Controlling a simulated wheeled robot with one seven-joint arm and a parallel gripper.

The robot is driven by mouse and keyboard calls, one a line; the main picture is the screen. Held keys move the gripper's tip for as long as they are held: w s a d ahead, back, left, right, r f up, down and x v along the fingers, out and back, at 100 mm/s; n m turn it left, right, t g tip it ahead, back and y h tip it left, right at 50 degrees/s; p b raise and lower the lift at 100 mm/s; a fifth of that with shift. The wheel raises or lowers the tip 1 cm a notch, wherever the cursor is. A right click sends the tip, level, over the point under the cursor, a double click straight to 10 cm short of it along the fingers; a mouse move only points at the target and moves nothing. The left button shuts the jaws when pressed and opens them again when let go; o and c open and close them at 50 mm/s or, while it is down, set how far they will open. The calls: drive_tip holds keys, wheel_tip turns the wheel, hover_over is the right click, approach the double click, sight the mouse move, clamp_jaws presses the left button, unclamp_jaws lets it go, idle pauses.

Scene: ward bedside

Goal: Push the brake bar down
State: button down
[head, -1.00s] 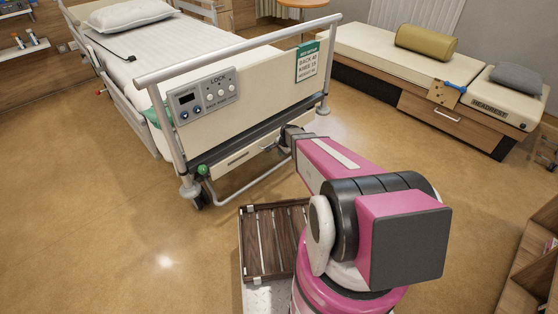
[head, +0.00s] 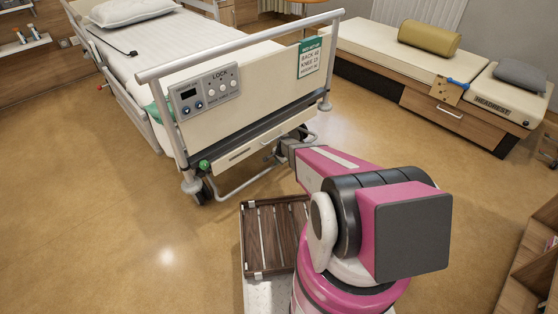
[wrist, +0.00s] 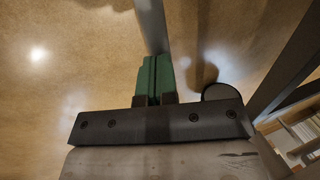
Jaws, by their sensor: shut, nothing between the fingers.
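The brake bar (head: 244,186) is a thin grey tube low at the foot end of the bed, close above the floor, in the head view. A grey bar (wrist: 152,28), likely the same one, runs down from the top edge of the wrist view to my fingertips. My gripper (wrist: 153,62) has its green fingers shut together, with nothing between them. The fingertips overlap the bar in that view; I cannot tell whether they touch it. In the head view my fingers are hidden by my own arm, which reaches to the bed's foot end.
The bed's footboard (head: 285,77) carries a control panel (head: 205,92) and a green card (head: 309,58), above my wrist. A green knob (head: 204,165) is at its lower left corner. A couch (head: 375,52) stands at the right. Floor at the left is clear.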

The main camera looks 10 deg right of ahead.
drive_tip(key=shift+f, duration=0.1)
wheel_tip(320, 180, down, 10)
drive_tip(key=shift+w+a+r, duration=0.15)
drive_tip(key=shift+w+r, duration=0.1)
drive_tip(key=shift+w, duration=0.05)
drive_tip(key=shift+w+f, duration=0.1)
drive_tip(key=shift+f, duration=0.05)
drive_tip(key=s+d+r, duration=0.2)
drive_tip(key=s+r, duration=0.1)
drive_tip(key=r, duration=0.4)
drive_tip(key=s+d+r, duration=0.2)
drive_tip(key=s+r, duration=0.2)
drive_tip(key=r, duration=0.2)
drive_tip(key=shift+d+r, duration=0.25)
drive_tip(key=shift+r, duration=0.1)
drive_tip(key=s+r+n+g, duration=0.1)
drive_tip(key=s+r+n, duration=0.2)
drive_tip(key=s+r, duration=0.4)
drive_tip(key=s+r+n+g+h, duration=0.1)
drive_tip(key=s+r+n, duration=0.3)
drive_tip(key=r, duration=1.1)
drive_tip(key=s+r+n+h, duration=0.1)
drive_tip(key=s+r+n, duration=0.3)
drive_tip(key=s+r, duration=0.6)
drive_tip(key=shift+s+a+r+g, duration=0.15)
drive_tip(key=shift+a+r+g, duration=0.25)
drive_tip(key=shift+r, duration=0.35)
